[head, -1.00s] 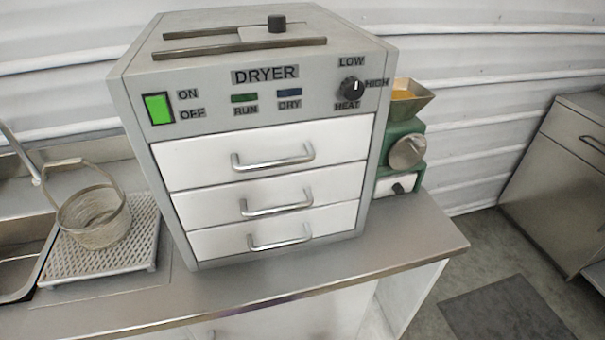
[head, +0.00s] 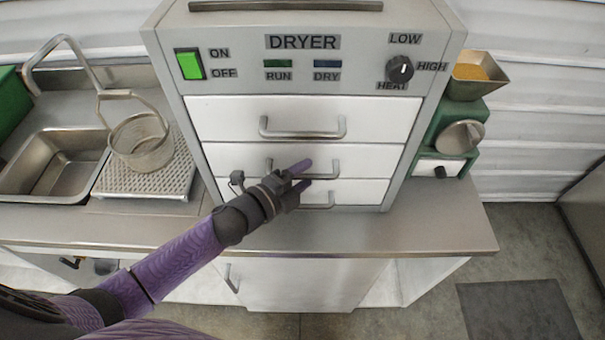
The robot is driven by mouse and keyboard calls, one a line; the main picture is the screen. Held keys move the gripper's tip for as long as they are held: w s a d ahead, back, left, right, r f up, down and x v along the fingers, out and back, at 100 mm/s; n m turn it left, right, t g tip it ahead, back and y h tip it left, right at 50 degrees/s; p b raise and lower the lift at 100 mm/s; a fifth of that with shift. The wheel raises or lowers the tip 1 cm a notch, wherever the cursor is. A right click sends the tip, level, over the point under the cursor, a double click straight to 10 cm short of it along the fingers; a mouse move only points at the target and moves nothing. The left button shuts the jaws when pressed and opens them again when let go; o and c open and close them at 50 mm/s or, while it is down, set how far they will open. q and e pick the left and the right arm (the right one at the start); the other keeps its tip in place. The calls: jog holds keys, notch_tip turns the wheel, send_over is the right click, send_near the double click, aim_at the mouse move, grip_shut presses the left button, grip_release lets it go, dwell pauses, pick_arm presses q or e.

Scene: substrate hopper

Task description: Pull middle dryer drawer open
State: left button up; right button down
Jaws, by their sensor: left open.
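The grey dryer (head: 160,48) stands on the counter with three white drawers, all shut. The middle drawer (head: 372,160) has a silver bar handle (head: 336,168). The top drawer (head: 225,118) is above it and the bottom drawer (head: 365,192) below. My left gripper (head: 303,175) is open in front of the middle handle, with one purple finger above the other. The gripper hides part of the middle and bottom handles. I cannot tell whether the fingers touch the bar. My right gripper is not in view.
A green grinder (head: 440,122) with a hopper stands right of the dryer. A wire basket (head: 140,143) sits on a perforated tray (head: 120,183) beside the sink (head: 50,165) at left. The counter front (head: 420,235) is bare at right.

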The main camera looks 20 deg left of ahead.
pick_arm(q)
grip_shut()
jog(key=shift+f, duration=0.1)
dwell(1.4)
